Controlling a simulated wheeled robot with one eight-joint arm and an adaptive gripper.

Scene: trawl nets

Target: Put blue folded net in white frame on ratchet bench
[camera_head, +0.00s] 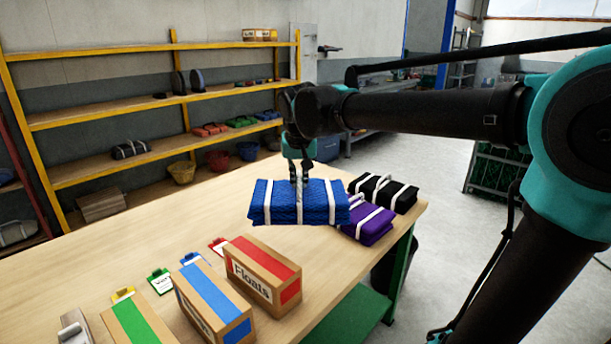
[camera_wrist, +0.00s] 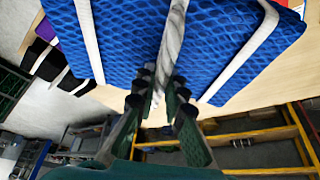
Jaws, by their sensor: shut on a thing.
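The blue folded net (camera_head: 272,205) has white straps and lies level at the far right part of the wooden table (camera_head: 180,240). My gripper (camera_head: 299,178) is above its middle, pointing down, shut on the white rope handle. In the wrist view the fingers (camera_wrist: 160,92) close around this pale rope (camera_wrist: 172,45), with the blue mesh (camera_wrist: 130,40) behind it. I cannot tell whether the net's underside touches the table. I cannot make out a white frame or a ratchet bench in either view.
A purple net (camera_head: 368,224) and a black net (camera_head: 388,193) sit close to the right of the blue one, by the table's edge. Float boxes (camera_head: 262,275) and clipboards (camera_head: 160,281) stand nearer. Yellow-framed shelves (camera_head: 130,111) line the wall. Open floor (camera_head: 440,180) lies to the right.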

